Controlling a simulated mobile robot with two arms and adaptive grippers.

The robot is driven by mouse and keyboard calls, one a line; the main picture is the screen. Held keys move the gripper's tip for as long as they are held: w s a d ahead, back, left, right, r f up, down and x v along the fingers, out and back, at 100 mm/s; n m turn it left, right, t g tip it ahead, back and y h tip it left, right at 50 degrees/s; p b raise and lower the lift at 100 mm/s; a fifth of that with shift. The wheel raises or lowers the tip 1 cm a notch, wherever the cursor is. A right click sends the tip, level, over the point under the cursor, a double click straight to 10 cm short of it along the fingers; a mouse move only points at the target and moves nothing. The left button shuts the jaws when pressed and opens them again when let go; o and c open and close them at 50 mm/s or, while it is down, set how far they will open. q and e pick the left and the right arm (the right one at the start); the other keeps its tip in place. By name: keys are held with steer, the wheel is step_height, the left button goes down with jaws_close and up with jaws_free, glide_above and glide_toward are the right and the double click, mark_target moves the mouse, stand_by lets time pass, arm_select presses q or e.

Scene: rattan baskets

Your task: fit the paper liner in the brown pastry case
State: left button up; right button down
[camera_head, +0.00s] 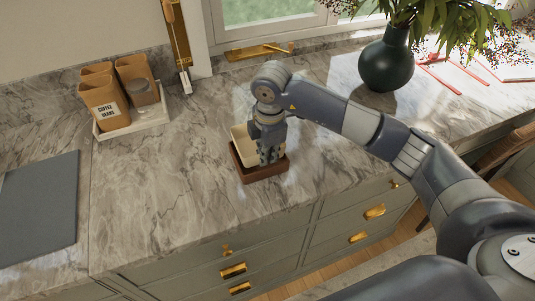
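The brown pastry case (262,175) is a low, open rectangular box on the marble counter, near its front edge. The cream paper liner (241,136) shows at the case's back left, its rim standing higher than the case walls. My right gripper (270,160) points down over the case, its fingers close together at the liner's right part, and it appears shut on the liner. The fingers hide much of the liner and the case's inside, so I cannot tell how deep the liner sits. My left gripper is not in view.
Brown paper bags (103,101) and a jar (143,92) stand on a white tray (133,122) at the back left. A grey board (38,208) lies at far left. A dark green vase (386,63) stands at back right. The counter left of the case is clear.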

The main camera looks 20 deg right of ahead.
steer(key=shift+f, duration=0.15)
steer(key=shift+f+b, duration=0.35)
steer(key=shift+b, duration=0.05)
steer(key=shift+f+b, duration=0.3)
steer(key=shift+f, duration=0.1)
steer(key=c, duration=1.7)
jaws_free()
steer(key=shift+s, duration=0.15)
steer(key=r, duration=0.8)
steer(key=s+r, duration=0.1)
steer(key=r, duration=0.3)
